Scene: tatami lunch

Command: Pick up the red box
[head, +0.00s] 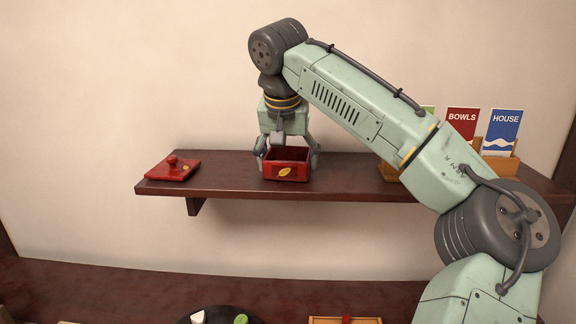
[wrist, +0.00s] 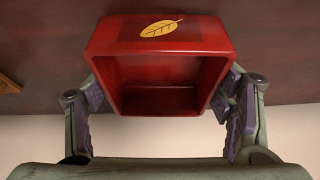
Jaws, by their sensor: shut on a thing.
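The red box (head: 287,171) is open-topped with a yellow leaf on its front. It stands at the shelf, with my gripper (head: 288,158) over it. In the head view one finger is at each side of the box. In the wrist view the red box (wrist: 160,42) sits between the two purple-padded fingers of my gripper (wrist: 166,105), which are shut on its side walls. Its inside looks empty. I cannot tell whether its base touches the shelf.
A red lid with a knob (head: 173,169) lies at the left of the dark wooden shelf (head: 225,180). At the right, a wooden holder (head: 500,164) carries BOWLS (head: 461,124) and HOUSE (head: 504,128) cards, partly behind my arm. A lower table (head: 100,287) holds a dark round tray (head: 218,314).

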